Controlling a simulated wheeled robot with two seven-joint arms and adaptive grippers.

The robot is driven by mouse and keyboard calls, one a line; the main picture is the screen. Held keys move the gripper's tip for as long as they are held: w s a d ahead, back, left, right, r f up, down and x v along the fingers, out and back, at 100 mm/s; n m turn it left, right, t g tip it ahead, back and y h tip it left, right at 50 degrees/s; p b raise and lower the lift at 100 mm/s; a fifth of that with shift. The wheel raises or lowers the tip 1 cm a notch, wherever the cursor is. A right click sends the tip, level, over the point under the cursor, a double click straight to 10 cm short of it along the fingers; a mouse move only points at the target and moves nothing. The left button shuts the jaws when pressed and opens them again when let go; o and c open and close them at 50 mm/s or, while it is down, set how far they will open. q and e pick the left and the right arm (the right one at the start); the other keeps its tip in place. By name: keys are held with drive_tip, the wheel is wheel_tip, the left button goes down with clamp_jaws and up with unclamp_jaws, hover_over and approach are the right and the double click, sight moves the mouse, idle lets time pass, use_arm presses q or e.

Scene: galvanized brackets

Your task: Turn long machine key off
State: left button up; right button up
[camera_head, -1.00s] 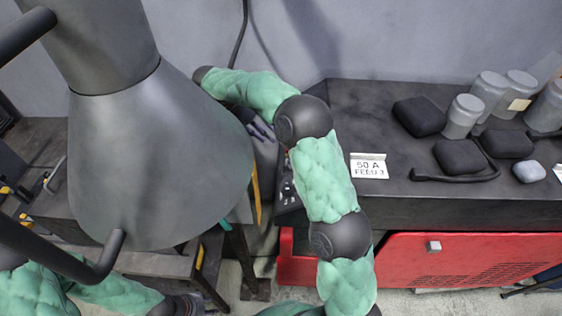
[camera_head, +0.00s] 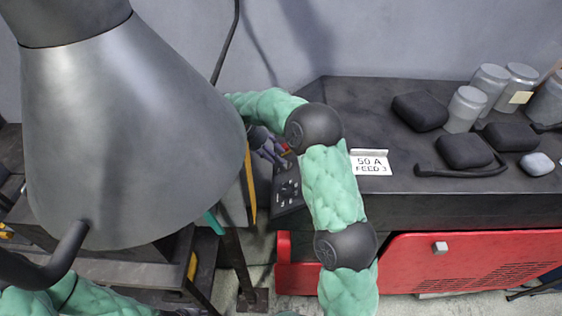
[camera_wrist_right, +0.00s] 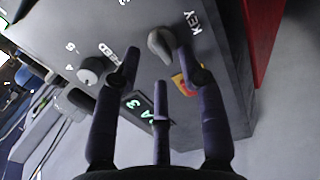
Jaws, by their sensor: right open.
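The key (camera_wrist_right: 160,46) is a grey, elongated knob beside the white word KEY on the dark machine panel (camera_wrist_right: 115,20) in the right wrist view. My right gripper (camera_wrist_right: 158,66) is open, with its dark fingers spread around the knob; whether any finger touches it I cannot tell. In the head view my right gripper (camera_head: 270,150) is at the small control panel (camera_head: 288,188), partly hidden by my arm, and the key cannot be made out there. My left gripper is out of view below the lower left edge.
Jars (camera_head: 466,108), black pouches (camera_head: 420,112) and a sign (camera_head: 370,163) are on the dark bench.

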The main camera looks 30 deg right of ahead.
drive_tip(key=shift+x, duration=1.5)
clamp_jaws()
